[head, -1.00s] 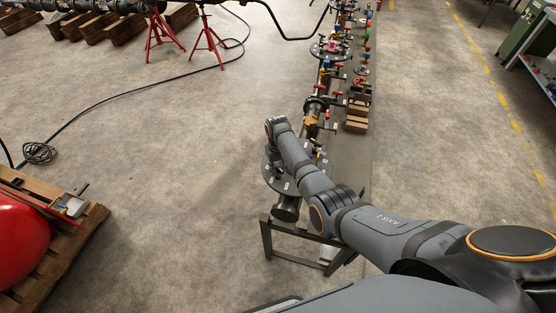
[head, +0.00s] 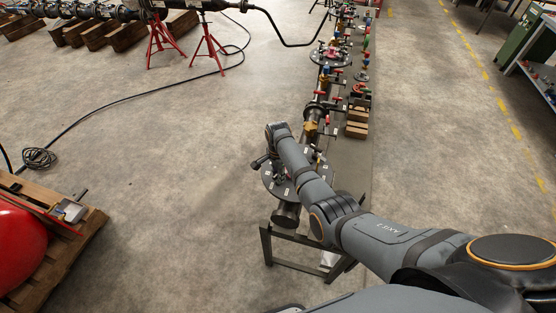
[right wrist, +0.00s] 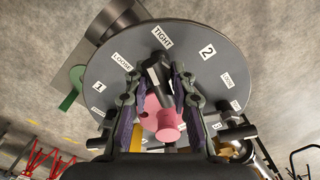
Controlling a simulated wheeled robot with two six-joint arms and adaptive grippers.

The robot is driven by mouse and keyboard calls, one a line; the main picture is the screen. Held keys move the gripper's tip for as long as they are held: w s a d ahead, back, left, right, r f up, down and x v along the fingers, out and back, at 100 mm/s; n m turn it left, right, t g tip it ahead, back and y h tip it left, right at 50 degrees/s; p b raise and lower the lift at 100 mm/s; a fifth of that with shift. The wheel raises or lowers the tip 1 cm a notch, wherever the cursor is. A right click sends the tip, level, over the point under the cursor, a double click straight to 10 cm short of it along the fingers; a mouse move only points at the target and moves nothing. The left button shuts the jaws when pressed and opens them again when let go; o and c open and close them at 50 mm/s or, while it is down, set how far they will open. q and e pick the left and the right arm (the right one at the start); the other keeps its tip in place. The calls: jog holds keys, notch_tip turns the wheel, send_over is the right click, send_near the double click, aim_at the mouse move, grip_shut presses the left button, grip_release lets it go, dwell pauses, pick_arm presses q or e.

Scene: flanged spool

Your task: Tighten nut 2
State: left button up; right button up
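A dark round flange (right wrist: 105,60) with white labels fills the upper right wrist view. It carries the number 2 (right wrist: 207,50), with a TIGHT label to its left and a LOOSE label to its right. My right gripper (right wrist: 152,80) is open over the flange. A black handle (right wrist: 156,72) lies between its purple-padded fingers and points towards TIGHT, with a gap showing beside the pads. A pink knob (right wrist: 167,125) shows lower between the fingers. In the head view the flange (head: 272,184) is partly hidden by my right arm. My left gripper is not in view.
Another black handle (right wrist: 238,131) stands to the right of the gripper. In the head view a metal stand (head: 290,249) is under the flange, with a row of valves (head: 318,112) behind. A pallet with a red tank (head: 18,245) is at left. Floor between is clear.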

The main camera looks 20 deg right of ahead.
jog(key=shift+r+p, duration=0.25)
jog(key=shift+p, duration=0.05)
jog(key=shift+n, duration=0.7)
notch_tip(320, 180, up, 3)
jog(key=p, duration=0.3)
jog(key=shift+n+p, duration=0.3)
jog(key=shift+n, duration=0.1)
notch_tip(320, 180, up, 3)
jog(key=shift+f+b, duration=0.15)
jog(key=shift+b, duration=0.4)
jog(key=shift+r, duration=0.4)
